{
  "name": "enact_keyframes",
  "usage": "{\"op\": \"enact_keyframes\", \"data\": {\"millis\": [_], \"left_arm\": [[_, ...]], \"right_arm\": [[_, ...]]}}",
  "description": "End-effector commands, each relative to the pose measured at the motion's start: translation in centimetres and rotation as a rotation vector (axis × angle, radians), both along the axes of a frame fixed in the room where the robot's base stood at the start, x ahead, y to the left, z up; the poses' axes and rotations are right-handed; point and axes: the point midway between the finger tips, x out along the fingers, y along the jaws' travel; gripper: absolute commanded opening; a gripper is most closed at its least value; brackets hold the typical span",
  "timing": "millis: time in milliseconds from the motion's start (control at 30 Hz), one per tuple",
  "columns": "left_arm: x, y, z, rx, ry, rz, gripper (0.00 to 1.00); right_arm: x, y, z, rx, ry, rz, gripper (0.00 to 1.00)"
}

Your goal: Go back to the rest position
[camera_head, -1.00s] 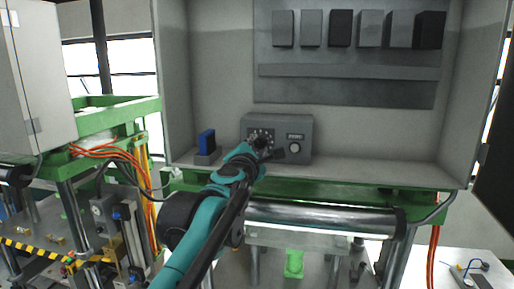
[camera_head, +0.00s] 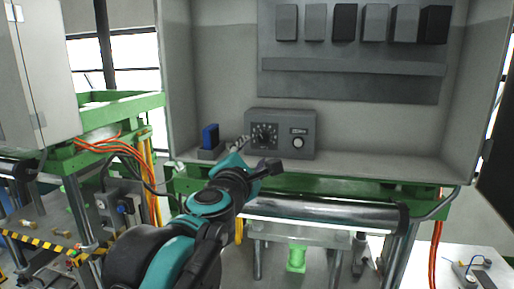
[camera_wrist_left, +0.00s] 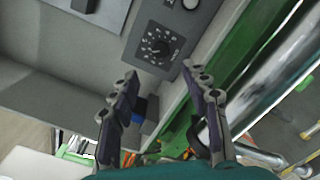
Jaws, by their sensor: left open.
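My left gripper (camera_head: 255,156) is open and empty, in front of the grey control box (camera_head: 281,134) in the head view. My teal arm comes in from the lower left. In the left wrist view the two dark fingers of the left gripper (camera_wrist_left: 159,76) are spread apart, with nothing between the tips. The control box has a round dial (camera_head: 264,136) with marks around it and a second knob (camera_head: 298,142). The dial also shows in the left wrist view (camera_wrist_left: 157,46), beyond the fingertips and apart from them. My right gripper is not in view.
A blue block on a grey base (camera_head: 210,138) stands left of the control box on the cabinet floor. A shiny metal cylinder (camera_head: 325,216) and green frame bars run below the cabinet. A bright green part (camera_head: 296,258) stands lower down. Orange cables hang at the left.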

Motion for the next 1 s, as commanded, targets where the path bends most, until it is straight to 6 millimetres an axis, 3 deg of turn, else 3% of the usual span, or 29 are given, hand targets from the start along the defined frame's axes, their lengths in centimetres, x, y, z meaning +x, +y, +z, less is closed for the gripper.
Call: {"op": "enact_keyframes", "data": {"millis": [200, 533, 633, 767, 867, 1000], "left_arm": [[-2.0, 0.4, 0.0, 0.000, 0.000, 0.000, 0.47], [-2.1, 0.4, 0.0, 0.002, 0.000, 0.000, 0.47], [-2.3, 0.4, -1.3, 0.035, -0.011, -0.011, 0.47], [-3.0, 0.1, -6.2, 0.188, -0.051, -0.062, 0.47], [-4.2, -0.2, -12.5, 0.386, -0.091, -0.128, 0.47], [-6.1, -0.3, -22.7, 0.694, -0.123, -0.233, 0.47]], "right_arm": [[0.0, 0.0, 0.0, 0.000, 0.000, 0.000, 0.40], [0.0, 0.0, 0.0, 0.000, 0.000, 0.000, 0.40], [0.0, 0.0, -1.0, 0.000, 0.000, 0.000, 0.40], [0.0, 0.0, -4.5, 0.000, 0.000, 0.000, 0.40], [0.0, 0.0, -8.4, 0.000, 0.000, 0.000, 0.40], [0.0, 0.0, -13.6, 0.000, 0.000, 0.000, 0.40]]}}
